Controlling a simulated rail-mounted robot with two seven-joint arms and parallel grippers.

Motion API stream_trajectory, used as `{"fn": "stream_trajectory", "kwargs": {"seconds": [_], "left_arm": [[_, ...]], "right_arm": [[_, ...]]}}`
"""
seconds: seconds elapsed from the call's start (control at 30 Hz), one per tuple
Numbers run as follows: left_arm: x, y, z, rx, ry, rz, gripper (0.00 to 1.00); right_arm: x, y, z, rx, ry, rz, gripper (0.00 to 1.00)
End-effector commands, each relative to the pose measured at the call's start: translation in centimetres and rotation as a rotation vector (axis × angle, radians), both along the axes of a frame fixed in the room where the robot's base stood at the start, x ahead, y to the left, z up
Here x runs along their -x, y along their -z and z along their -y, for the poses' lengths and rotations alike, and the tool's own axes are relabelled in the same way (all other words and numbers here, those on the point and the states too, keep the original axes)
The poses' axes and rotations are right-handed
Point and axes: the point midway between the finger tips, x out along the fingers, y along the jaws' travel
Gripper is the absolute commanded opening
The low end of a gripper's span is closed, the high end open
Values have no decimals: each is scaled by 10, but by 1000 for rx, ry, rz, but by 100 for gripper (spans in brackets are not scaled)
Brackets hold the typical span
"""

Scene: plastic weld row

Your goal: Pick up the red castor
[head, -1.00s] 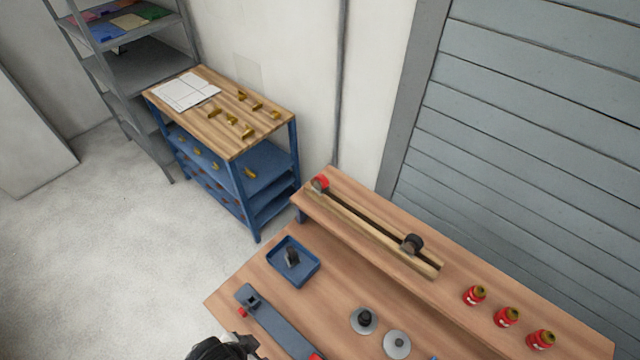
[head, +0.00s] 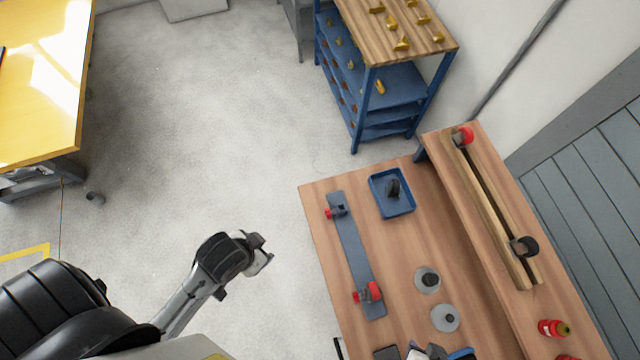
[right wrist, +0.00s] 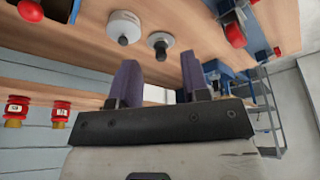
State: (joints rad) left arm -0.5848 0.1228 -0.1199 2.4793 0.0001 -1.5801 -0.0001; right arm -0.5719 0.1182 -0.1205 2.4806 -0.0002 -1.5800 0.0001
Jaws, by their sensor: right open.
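The red castor (head: 464,136) sits at the far end of a slotted wooden rail (head: 492,207) on the raised shelf in the head view. I cannot pick it out in the right wrist view. A black castor (head: 523,246) sits on the near end of the same rail.
A skateboard (head: 353,250) with red wheels lies along the bench's left side. Behind it are a blue tray (head: 378,206) with a dark part and two grey discs (head: 426,280). The floor (head: 220,130) is clear.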

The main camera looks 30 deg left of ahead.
Motion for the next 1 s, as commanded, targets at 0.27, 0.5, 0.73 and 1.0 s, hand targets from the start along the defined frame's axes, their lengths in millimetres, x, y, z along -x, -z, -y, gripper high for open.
{"fn": "stream_trajectory", "kwargs": {"seconds": [0.27, 0.5, 0.73, 1.0], "left_arm": [[-3, -2, 2, 7, -4, 8, 59], [-3, -2, 2, 7, -4, 8, 59], [-3, -2, 2, 6, -4, 7, 59], [-2, -2, 0, -1, 2, 6, 59]], "right_arm": [[6, 3, -1, -2, 2, -15, 43], [5, 3, -1, -3, 2, -14, 51], [4, 2, 0, 1, -1, -11, 73], [2, 1, 2, 5, -2, -4, 78]]}}
